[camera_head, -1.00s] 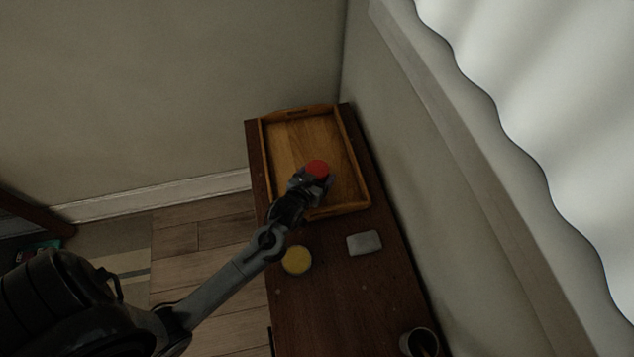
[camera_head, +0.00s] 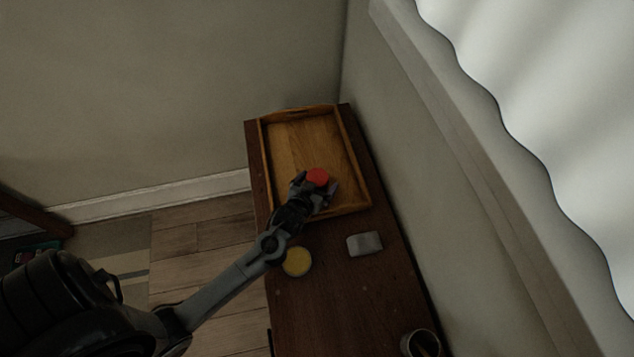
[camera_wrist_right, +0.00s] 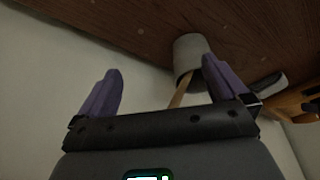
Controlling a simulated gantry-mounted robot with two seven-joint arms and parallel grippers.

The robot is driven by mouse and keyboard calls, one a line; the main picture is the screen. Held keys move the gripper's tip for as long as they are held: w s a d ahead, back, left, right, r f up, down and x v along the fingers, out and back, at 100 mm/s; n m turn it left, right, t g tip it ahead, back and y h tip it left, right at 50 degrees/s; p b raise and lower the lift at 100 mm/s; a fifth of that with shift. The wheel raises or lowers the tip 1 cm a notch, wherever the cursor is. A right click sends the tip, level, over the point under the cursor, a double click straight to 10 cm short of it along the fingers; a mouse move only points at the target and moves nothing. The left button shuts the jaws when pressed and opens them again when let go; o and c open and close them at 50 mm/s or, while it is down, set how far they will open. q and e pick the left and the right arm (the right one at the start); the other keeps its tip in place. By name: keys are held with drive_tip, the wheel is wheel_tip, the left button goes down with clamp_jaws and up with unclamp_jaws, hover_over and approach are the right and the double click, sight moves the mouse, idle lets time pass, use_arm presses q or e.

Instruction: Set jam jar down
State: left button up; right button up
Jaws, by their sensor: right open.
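The jam jar (camera_head: 318,177) shows in the head view as a round red lid; its body is hidden by my left gripper. My left gripper (camera_head: 316,185) is around the jar, one finger on each side, over the near part of the wooden tray (camera_head: 291,137). I cannot tell whether the jar's base touches the tray. In the right wrist view my right gripper (camera_wrist_right: 161,90) is open, with nothing between its purple fingers.
On the dark table (camera_head: 320,305) stand a yellow-topped round thing (camera_head: 297,262), a grey block (camera_head: 365,244) and a grey cup (camera_head: 407,341). The cup (camera_wrist_right: 190,48) holds a wooden stick in the right wrist view. The tray's far part is clear. A wall borders the table's right.

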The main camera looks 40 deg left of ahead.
use_arm(q)
drive_tip(key=shift+r, duration=0.1)
drive_tip(key=shift+s+d+r, duration=0.15)
drive_tip(key=shift+s+r, duration=0.15)
drive_tip(key=shift+s, duration=0.15)
drive_tip(key=p+v, duration=0.1)
drive_tip(key=v, duration=0.9)
drive_tip(key=shift+s, duration=0.15)
drive_tip(key=shift+s+d+r, duration=0.15)
drive_tip(key=shift+s+d, duration=0.05)
drive_tip(key=shift+d, duration=0.05)
drive_tip(key=s+d+r+m+g+h, duration=0.1)
drive_tip(key=s+d+m+g+h, duration=0.1)
drive_tip(key=s, duration=0.4)
drive_tip(key=s+d+r+m+g+h, duration=0.1)
drive_tip(key=s+d+m+g, duration=0.2)
drive_tip(key=s+g, duration=0.3)
drive_tip(key=shift+s+d+r+g+h+p, duration=0.3)
drive_tip(key=shift+s+d+g+h, duration=0.15)
drive_tip(key=shift+d, duration=0.3)
